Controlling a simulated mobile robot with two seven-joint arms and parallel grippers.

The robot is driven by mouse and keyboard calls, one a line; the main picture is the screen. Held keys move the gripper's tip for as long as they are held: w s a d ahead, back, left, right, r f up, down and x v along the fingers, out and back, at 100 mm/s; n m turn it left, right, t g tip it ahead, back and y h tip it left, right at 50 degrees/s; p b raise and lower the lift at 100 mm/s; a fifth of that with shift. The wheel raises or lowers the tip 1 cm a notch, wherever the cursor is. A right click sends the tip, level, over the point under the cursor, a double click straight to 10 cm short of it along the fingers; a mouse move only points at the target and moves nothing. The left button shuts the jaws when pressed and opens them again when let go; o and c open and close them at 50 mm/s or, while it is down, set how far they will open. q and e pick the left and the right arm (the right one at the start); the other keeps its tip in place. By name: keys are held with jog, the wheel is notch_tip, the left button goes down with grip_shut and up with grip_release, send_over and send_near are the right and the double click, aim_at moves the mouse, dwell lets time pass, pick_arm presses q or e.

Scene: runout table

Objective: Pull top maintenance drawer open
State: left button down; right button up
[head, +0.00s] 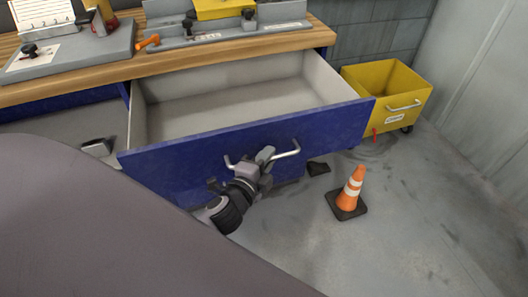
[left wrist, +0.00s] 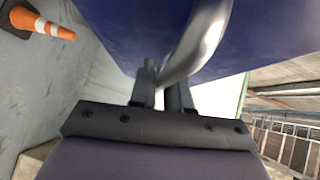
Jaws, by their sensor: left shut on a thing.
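The top maintenance drawer (head: 235,150) has a blue front and a pale, empty-looking inside. It stands well out from under the wooden bench top. Its silver bar handle (head: 286,154) runs across the front. My left gripper (head: 262,160) is at the handle and shut on it. The left wrist view shows the handle (left wrist: 200,45) passing between the two fingers (left wrist: 162,85), with the blue drawer front (left wrist: 110,25) beside it. Part of the handle is hidden behind the gripper. My right gripper is not in view.
An orange and white cone (head: 350,188) stands on the floor right of the drawer. A yellow bin (head: 385,90) stands by the wall. The wooden bench top (head: 170,66) carries grey fixtures. A dark scrap (head: 318,168) lies on the floor. Floor at lower right is clear.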

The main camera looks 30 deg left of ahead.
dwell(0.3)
pick_arm(q)
jog(key=c, duration=1.2)
grip_release()
jog(key=shift+s, duration=0.15)
jog(key=shift+s+d+r, duration=0.1)
jog(key=shift+s+r, duration=0.05)
jog(key=shift+s, duration=1)
jog(key=shift+s+d+r, duration=0.1)
jog(key=shift+s+r, duration=0.1)
jog(key=shift+s, duration=0.95)
jog(key=shift+s+d+r, duration=0.1)
jog(key=shift+s+r, duration=0.05)
jog(key=shift+s, duration=1)
jog(key=s+d+f+n+g+h+p, duration=0.1)
jog(key=s+f+n+g+p, duration=0.1)
jog(key=s+n, duration=0.1)
jog(key=s+d+f+n+g+h+p, duration=0.1)
jog(key=s+f+n+g+p, duration=0.1)
jog(key=s+n, duration=0.2)
jog(key=s+d+f+n+g+h+p, duration=0.1)
jog(key=s+d+f+n+g+p, duration=0.1)
jog(key=s+n, duration=0.2)
jog(key=shift+f+n, duration=0.4)
jog(key=shift+n, duration=0.7)
